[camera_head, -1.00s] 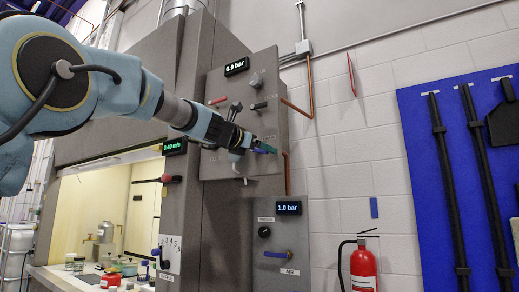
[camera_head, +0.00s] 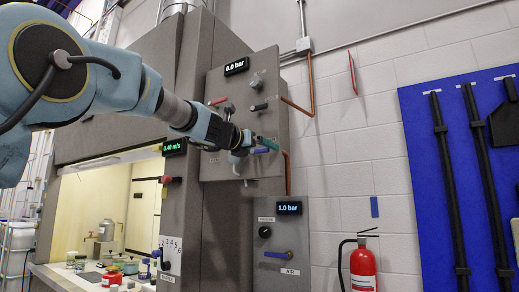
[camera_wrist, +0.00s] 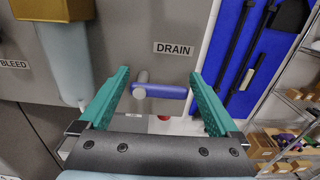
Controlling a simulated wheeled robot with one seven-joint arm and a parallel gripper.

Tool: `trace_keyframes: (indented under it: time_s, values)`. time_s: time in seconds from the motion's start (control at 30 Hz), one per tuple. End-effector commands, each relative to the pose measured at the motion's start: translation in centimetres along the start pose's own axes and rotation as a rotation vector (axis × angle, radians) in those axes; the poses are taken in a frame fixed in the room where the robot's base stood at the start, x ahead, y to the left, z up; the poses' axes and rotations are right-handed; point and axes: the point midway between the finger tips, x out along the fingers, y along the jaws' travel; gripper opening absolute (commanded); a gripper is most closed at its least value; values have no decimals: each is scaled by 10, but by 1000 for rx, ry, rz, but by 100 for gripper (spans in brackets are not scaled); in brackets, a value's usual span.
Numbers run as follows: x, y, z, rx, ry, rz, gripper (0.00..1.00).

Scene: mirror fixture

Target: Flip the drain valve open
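The drain valve's blue lever (camera_wrist: 165,91) lies level across the grey panel, with its pale pivot stem (camera_wrist: 141,88) at the left end. A DRAIN label (camera_wrist: 174,48) sits above it. My gripper (camera_wrist: 159,74) is open, with one teal finger to each side of the lever. The right finger is close to the lever's free end; I cannot tell whether they touch. In the head view my gripper (camera_head: 256,142) is at the panel's lower right, and the blue lever (camera_head: 261,151) shows just below a finger.
A BLEED label (camera_wrist: 13,64) and a pale blue cylinder (camera_wrist: 60,65) are left of the lever. Red (camera_head: 218,101) and black (camera_head: 259,107) handles sit higher on the panel. A lower panel (camera_head: 300,235) has another blue handle. A fire extinguisher (camera_head: 363,265) stands right.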

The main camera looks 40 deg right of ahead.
Motion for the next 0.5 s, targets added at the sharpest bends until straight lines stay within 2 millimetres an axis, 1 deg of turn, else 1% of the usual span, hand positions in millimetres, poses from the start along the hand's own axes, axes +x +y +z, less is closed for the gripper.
trace_keyframes:
  time_s: [0.27,0.37,0.47,0.5]
  values:
    - [-2,0,0,2,0,0,100]
    - [-9,0,-1,3,-2,1,100]
    - [-25,0,-2,3,-2,1,100]
    - [-33,0,-3,3,-2,2,100]
